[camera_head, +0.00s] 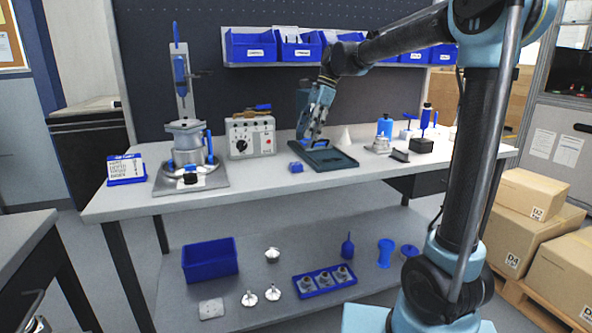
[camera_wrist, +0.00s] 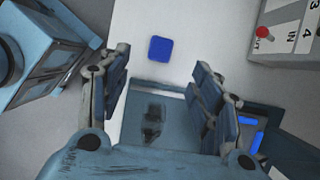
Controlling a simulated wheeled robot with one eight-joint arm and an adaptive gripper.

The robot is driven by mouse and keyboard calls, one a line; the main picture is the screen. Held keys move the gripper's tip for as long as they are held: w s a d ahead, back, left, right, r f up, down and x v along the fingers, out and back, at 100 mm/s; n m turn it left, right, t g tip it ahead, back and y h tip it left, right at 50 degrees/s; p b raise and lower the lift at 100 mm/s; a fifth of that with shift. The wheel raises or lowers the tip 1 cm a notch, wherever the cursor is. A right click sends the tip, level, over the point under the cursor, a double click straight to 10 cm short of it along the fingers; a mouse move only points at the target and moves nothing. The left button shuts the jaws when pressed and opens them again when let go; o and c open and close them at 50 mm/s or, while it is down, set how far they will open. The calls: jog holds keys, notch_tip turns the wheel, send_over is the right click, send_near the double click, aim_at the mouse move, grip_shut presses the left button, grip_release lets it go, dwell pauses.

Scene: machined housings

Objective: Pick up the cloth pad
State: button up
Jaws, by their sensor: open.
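A small blue square piece (camera_head: 296,167), most likely the cloth pad, lies on the workbench just in front of the dark tray's left end. It also shows in the wrist view (camera_wrist: 160,49), flat and alone on the pale bench top, beyond my fingertips. My gripper (camera_head: 311,140) points down above the left part of the tray. In the wrist view my gripper (camera_wrist: 161,62) has its two fingers wide apart with nothing between them. The pad is apart from both fingers.
The dark tray (camera_head: 340,163) holds a blue item (camera_wrist: 250,132) near its edge. A control box (camera_head: 250,136) and a metal fixture (camera_head: 187,140) stand to the left. A white cone (camera_head: 342,137) and several small parts stand right. The front bench strip is clear.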

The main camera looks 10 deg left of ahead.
send_over(296, 163)
jog(key=d, duration=0.2)
jog(key=f, duration=0.6)
jog(key=shift+w, duration=0.35)
jog(key=shift+w+x, duration=0.15)
jog(key=shift+x, duration=1.15)
jog(key=shift+w+x, duration=0.15)
jog(key=shift+x, duration=1.2)
jog(key=shift+d+f, duration=0.1)
jog(key=shift+d, duration=0.1)
jog(key=c, duration=1.1)
notch_tip(296, 163, up, 10)
jog(key=shift+r, duration=0.1)
